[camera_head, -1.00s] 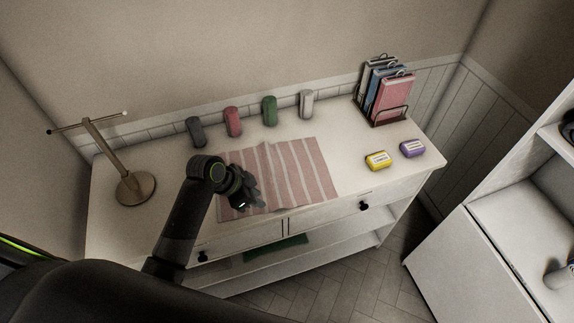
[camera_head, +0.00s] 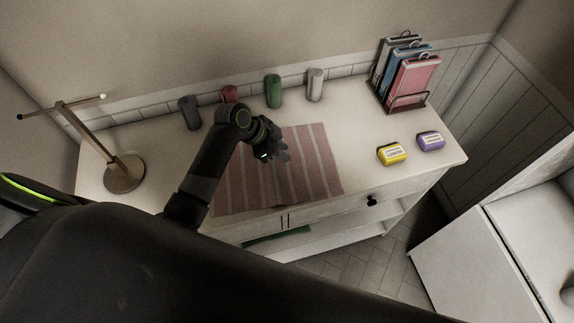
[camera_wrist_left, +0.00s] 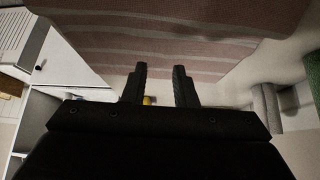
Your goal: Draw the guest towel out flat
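The guest towel, pink with pale stripes (camera_head: 310,170), lies spread on the white dresser top. It looks mostly smooth, and its back left part is hidden by my left arm. My left gripper (camera_head: 277,156) is over the towel's back middle part. In the left wrist view my gripper (camera_wrist_left: 160,72) shows two fingers apart with a clear gap and no cloth seen between them. The towel (camera_wrist_left: 170,45) shows there beyond the fingertips. I cannot tell whether the fingertips touch it. My right gripper is not in view.
Rolled towels in grey (camera_head: 190,113), red (camera_head: 229,94), green (camera_head: 273,91) and white (camera_head: 315,85) stand along the back. A brass stand (camera_head: 124,174) is at left. A rack (camera_head: 408,103) holds folded cloths at right, near yellow (camera_head: 392,155) and purple (camera_head: 430,141) packs.

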